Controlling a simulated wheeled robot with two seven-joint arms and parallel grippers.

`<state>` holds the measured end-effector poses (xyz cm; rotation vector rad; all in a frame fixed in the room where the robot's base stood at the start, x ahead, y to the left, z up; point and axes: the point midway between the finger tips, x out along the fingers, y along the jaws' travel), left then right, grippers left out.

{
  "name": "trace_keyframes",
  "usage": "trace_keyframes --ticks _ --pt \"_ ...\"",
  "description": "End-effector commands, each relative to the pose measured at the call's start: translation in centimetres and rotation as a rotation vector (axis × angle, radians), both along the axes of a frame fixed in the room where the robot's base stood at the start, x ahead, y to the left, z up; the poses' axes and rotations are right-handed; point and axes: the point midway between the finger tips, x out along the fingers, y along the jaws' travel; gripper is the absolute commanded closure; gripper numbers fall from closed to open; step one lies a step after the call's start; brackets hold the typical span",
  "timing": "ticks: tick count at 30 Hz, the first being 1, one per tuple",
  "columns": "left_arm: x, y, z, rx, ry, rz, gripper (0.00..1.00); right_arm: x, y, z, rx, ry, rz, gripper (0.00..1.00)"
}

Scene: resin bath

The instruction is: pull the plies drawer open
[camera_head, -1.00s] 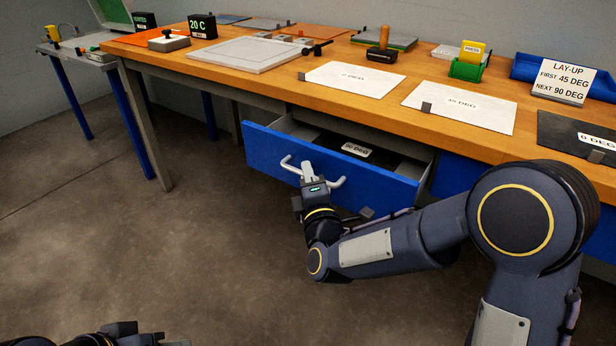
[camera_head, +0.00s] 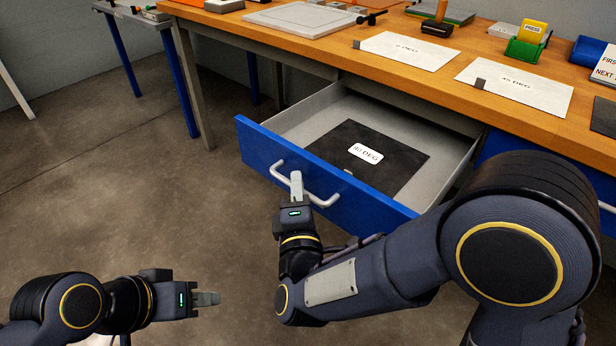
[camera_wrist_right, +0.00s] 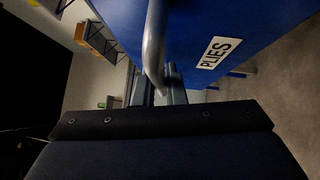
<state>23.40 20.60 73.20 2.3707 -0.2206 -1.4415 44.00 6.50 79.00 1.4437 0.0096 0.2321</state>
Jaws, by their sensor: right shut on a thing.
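The plies drawer (camera_head: 258,148) has a blue front and stands well out from under the wooden bench. A black sheet labelled 90 DEG (camera_head: 400,150) lies inside it. The drawer's grey bar handle (camera_head: 322,200) is on its front. My right gripper (camera_head: 296,182) is shut on this handle. In the right wrist view the handle (camera_wrist_right: 155,45) passes between the fingers (camera_wrist_right: 160,85), beside the PLIES label (camera_wrist_right: 220,52). My left gripper (camera_head: 212,298) is low at the left, over the floor and away from the drawer. Its finger gap does not show clearly.
The bench top (camera_head: 340,50) carries white sheets labelled 0 DEG (camera_head: 405,50) and 45 DEG (camera_head: 514,84), and a green holder (camera_head: 526,48) with a yellow card. A second blue drawer front is at the right. The floor before the drawer is clear.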

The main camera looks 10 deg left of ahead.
Motion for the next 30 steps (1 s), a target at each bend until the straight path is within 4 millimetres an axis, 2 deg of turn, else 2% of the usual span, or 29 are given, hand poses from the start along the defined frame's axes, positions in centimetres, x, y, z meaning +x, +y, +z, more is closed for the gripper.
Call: trace_keyframes --ticks 12,13,18,26,30 --pt "0.0 0.0 0.0 0.0 0.0 0.0 0.64 -0.3 0.2 -0.1 0.0 0.001 0.001 1.0" --pt "0.0 0.0 0.0 0.0 0.0 0.0 0.64 -0.3 0.2 -0.1 0.0 0.001 0.001 0.88" --pt "0.0 0.0 0.0 0.0 0.0 0.0 0.64 -0.3 0.2 0.0 0.0 0.001 0.001 0.68" --pt "0.0 0.0 0.0 0.0 0.0 0.0 0.64 -0.3 0.2 0.0 0.0 0.0 0.001 0.68" --pt "0.0 0.0 0.2 0.0 0.0 0.0 0.64 -1.4 0.1 -0.1 -0.002 0.001 0.004 0.68"
